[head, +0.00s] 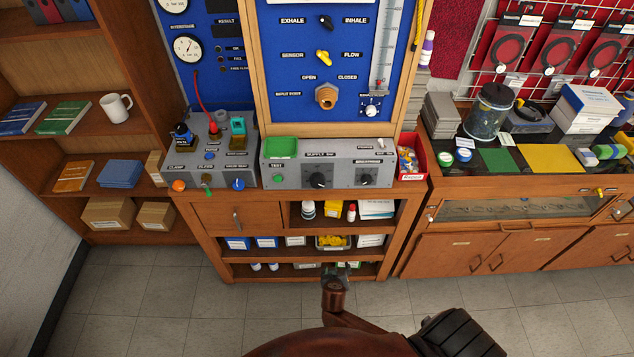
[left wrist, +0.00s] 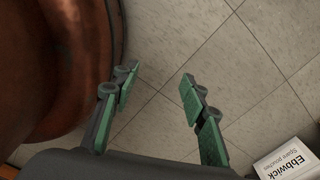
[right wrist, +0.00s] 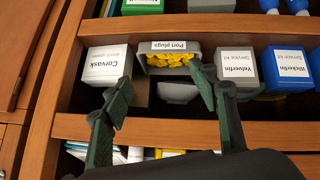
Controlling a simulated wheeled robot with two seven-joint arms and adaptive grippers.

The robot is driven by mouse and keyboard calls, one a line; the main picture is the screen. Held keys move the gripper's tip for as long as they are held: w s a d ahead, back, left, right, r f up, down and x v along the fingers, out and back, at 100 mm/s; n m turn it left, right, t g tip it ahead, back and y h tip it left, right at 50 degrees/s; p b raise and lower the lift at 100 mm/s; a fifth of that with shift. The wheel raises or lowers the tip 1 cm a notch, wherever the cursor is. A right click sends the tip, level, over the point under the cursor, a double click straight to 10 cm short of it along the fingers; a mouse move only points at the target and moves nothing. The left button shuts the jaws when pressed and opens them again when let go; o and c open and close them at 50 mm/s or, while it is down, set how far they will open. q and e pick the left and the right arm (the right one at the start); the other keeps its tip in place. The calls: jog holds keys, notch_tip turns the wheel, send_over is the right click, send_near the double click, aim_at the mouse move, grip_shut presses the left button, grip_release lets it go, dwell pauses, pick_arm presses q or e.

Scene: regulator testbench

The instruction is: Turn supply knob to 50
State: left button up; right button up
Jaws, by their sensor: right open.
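The supply knob (head: 318,180) is a black round knob on the front of a grey box (head: 275,173) labelled supply, which stands on the wooden bench. Its pointer and scale are too small to read. A second black knob (head: 365,179) sits to its right. My right gripper (head: 337,270) is well below the knob, in front of the bench's lower shelves. In the right wrist view the right gripper (right wrist: 160,88) is open and empty, facing shelf boxes. My left gripper (left wrist: 160,78) is open and empty above the floor tiles in the left wrist view; the head view does not show it.
The lower shelves hold a port plugs bin (right wrist: 172,62), labelled cartons (right wrist: 105,65) and bottles. On the bench, a grey unit with coloured knobs (head: 210,150) stands left of the supply box and a red bin (head: 411,163) stands right. A white Ebbwick box (left wrist: 287,160) is near my left gripper.

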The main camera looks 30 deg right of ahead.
jog(key=w+a+r+m+t+h, duration=0.15)
jog(key=w+r, duration=0.25)
jog(key=r, duration=0.6)
jog(key=w+a+r+m+t+h, duration=0.1)
jog(key=w+r+m+t, duration=0.15)
jog(key=w+r, duration=0.45)
jog(key=m+t+h, duration=0.3)
jog(key=m+h, duration=0.1)
jog(key=m, duration=0.4)
send_near(318, 184)
jog(key=x, duration=0.9)
jog(key=shift+r+p, duration=0.2)
jog(key=shift+p, duration=0.1)
jog(key=shift+w+d, duration=0.5)
jog(key=shift+w, duration=0.05)
pick_arm(q)
jog(key=shift+w+d+r, duration=0.1)
jog(key=shift+w+r, duration=0.05)
jog(key=shift+w, duration=0.4)
jog(key=shift+w+d+r, duration=0.1)
jog(key=shift+w+r, duration=0.05)
jog(key=shift+w, duration=0.35)
pick_arm(e)
jog(key=shift+c, duration=0.3)
jog(key=shift+f, duration=0.1)
jog(key=c, duration=1.1)
pick_arm(q)
jog(key=shift+w+f, duration=0.1)
jog(key=shift+w, duration=0.05)
